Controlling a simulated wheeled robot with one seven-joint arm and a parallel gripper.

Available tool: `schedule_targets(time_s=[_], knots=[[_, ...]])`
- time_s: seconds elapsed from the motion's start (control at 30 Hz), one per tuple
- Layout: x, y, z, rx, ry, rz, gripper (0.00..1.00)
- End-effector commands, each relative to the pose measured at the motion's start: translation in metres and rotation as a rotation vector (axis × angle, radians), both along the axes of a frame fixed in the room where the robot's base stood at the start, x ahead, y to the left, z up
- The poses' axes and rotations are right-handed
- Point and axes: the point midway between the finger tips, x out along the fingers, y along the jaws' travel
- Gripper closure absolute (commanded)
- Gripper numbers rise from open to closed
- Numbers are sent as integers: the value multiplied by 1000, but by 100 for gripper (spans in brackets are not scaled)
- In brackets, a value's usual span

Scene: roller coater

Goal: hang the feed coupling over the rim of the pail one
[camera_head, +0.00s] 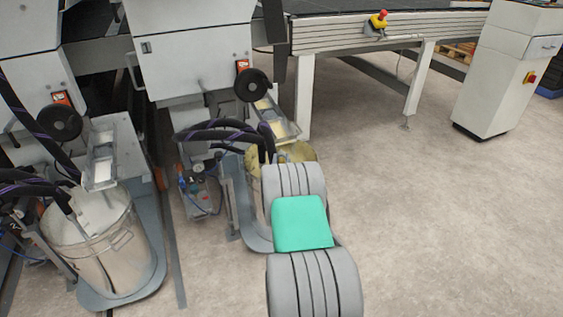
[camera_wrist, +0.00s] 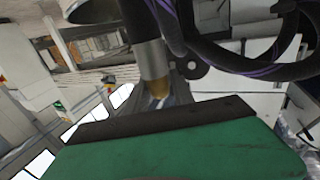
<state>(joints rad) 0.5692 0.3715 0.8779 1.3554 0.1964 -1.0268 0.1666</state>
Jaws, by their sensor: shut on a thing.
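The feed coupling (camera_wrist: 152,60) shows in the wrist view as a grey metal sleeve with a brass-coloured end, joined to dark hoses. My gripper (camera_wrist: 174,94) is shut on it near the brass end; the jaws are partly hidden behind the dark edge of my green wrist part. In the head view my arm hides the gripper and coupling. A yellowish pail (camera_head: 303,152) shows partly behind my arm there. I cannot tell which one is pail one.
Black hoses (camera_head: 215,128) with purple stripes loop beside my arm. Grey machine units (camera_head: 195,55) with black handwheels (camera_head: 253,85) stand behind. A conveyor frame (camera_head: 350,35) and a white cabinet (camera_head: 505,75) are at the back right. The floor (camera_head: 450,220) at right is clear.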

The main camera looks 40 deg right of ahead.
Motion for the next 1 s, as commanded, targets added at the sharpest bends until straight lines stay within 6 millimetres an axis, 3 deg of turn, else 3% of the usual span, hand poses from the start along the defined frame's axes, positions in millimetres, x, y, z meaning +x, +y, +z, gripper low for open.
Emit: schedule_targets(time_s=[0.7, 1.0], knots=[[0, 0, -85, -1, -2, 1, 100], [0, 0, -92, -1, -2, 1, 100]])
